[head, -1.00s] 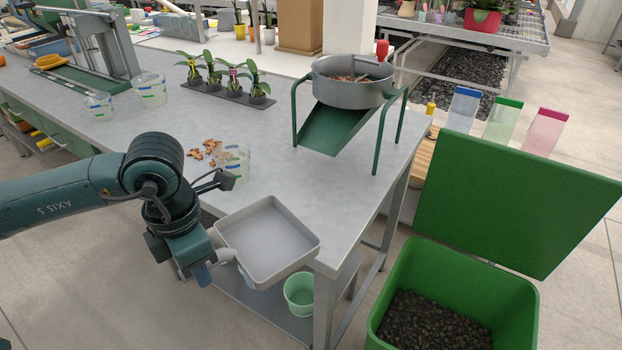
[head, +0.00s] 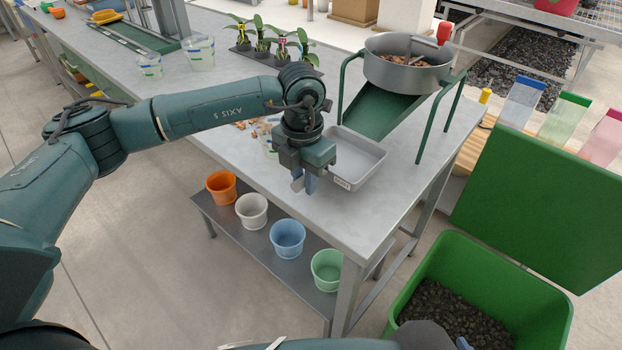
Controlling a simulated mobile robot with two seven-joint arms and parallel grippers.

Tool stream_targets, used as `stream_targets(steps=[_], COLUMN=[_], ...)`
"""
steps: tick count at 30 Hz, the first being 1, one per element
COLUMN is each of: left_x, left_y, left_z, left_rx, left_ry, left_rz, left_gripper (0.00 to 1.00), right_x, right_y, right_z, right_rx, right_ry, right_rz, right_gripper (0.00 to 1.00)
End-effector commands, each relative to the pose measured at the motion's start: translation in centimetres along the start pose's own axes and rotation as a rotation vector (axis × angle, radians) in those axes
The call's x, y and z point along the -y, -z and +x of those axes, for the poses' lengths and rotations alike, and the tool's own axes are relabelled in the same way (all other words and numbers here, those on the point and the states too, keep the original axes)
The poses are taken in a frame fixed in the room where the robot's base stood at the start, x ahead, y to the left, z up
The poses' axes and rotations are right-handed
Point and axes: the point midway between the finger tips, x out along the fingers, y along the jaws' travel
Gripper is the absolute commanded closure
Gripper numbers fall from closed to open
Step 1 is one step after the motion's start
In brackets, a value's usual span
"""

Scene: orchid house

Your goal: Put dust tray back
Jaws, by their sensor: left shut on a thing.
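The dust tray (head: 358,160) is a shallow grey rectangular tray with a small white label on its near side. It is level at the table's front part, just in front of the lower end of the green chute (head: 377,109) under the round sieve (head: 407,75). I cannot tell whether it touches the tabletop. My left gripper (head: 305,184) is shut on the tray's left edge; the wrist hides part of that side. At the bottom edge, a dark piece with a blue tip seems to be my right gripper (head: 463,343); its jaws are cut off.
Bark chips (head: 262,126) and a clear cup lie behind my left wrist. The green legs of the sieve stand (head: 430,127) rise close to the tray. Several pots, such as the blue pot (head: 288,238), stand on the lower shelf. An open green bin (head: 535,300) stands at right.

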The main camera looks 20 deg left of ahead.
Motion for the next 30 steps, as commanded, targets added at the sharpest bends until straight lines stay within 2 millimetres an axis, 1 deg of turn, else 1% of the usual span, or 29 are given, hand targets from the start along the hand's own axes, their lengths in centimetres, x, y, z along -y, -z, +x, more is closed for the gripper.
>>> stream_targets(steps=[1, 3, 6, 8, 15, 26, 27, 30], left_x=[0.1, 0.0, 0.0, -0.1, 0.0, 0.0, -0.1, -0.1], left_y=[-0.8, -1.5, -1.9, -1.9, -1.8, -1.9, -1.8, -1.8], left_z=[-0.2, -0.1, 0.0, 0.3, 3.2, 4.0, 3.9, 3.8], left_rx=[0.001, 0.001, 0.001, 0.0, -0.001, 0.001, 0.001, 0.0], left_ry=[0.0, 0.0, -0.001, 0.0, 0.001, 0.0, 0.0, 0.0], left_rz=[-0.001, -0.001, -0.001, -0.001, -0.001, 0.0, 0.0, -0.001], left_gripper=[1.0, 1.0, 1.0, 1.0, 1.0, 1.0, 0.79, 0.71], right_x=[-0.1, -0.3, -0.5, -0.5, -0.5, -0.5, -0.5, -0.6], right_y=[0.0, -0.1, 0.0, 0.2, 0.7, -0.3, -0.2, 0.0], right_z=[0.0, 0.0, 0.1, 0.0, -0.2, 0.2, 0.1, 0.0], right_rx=[0.005, 0.008, 0.006, 0.005, 0.008, 0.021, 0.02, 0.016], right_ry=[-0.003, -0.007, -0.013, -0.016, -0.021, -0.022, -0.021, -0.021], right_rz=[0.001, 0.002, 0.005, 0.009, 0.021, 0.022, 0.021, 0.018], right_gripper=[0.0, 0.0, 0.0, 0.0, 0.0, 0.0, 0.0, 0.0])
